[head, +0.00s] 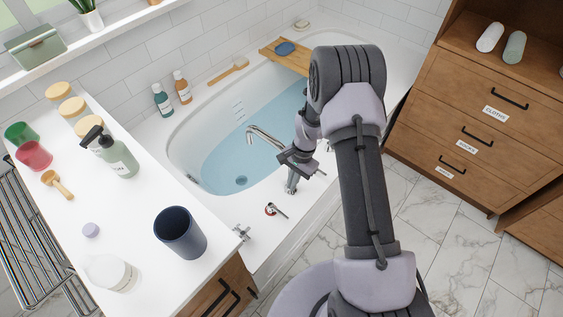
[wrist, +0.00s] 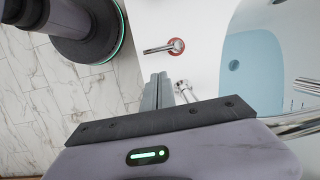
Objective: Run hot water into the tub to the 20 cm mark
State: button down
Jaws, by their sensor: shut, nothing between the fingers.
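The white tub (head: 182,140) holds clear blue water, also visible in the wrist view (wrist: 262,75). Short level marks (head: 238,108) show on its inner wall; their numbers are too small to read. A chrome spout (head: 265,136) arches over the water, and no stream is visible from it. A chrome lever with a red ring (head: 275,210) is on the near rim; the wrist view shows it closer (wrist: 165,47). My gripper (head: 312,172) is shut and empty, above the rim beside the spout. Its fingers (wrist: 157,85) point toward the red-ringed lever, apart from it in the wrist view.
A cross-shaped chrome handle (head: 241,232) stands at the tub's near left corner. The white counter (head: 135,215) at left holds a dark blue cup (head: 180,232) and a pump bottle (head: 113,150). A wooden bath tray (head: 283,58) crosses the far end. Wooden drawers (head: 470,110) stand at right.

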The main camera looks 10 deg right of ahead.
aim_at(279, 213)
jog(key=b+x, duration=0.1)
jog(key=x, duration=0.3)
jog(key=b+x, duration=0.1)
jog(key=x, duration=0.4)
jog(key=s+b+x, duration=0.1)
jog(key=x, duration=0.3)
jog(key=shift+d+f+b, duration=0.15)
jog(key=shift+d+b, duration=0.15)
jog(key=shift+b, duration=0.1)
jog(key=shift+m, duration=0.3)
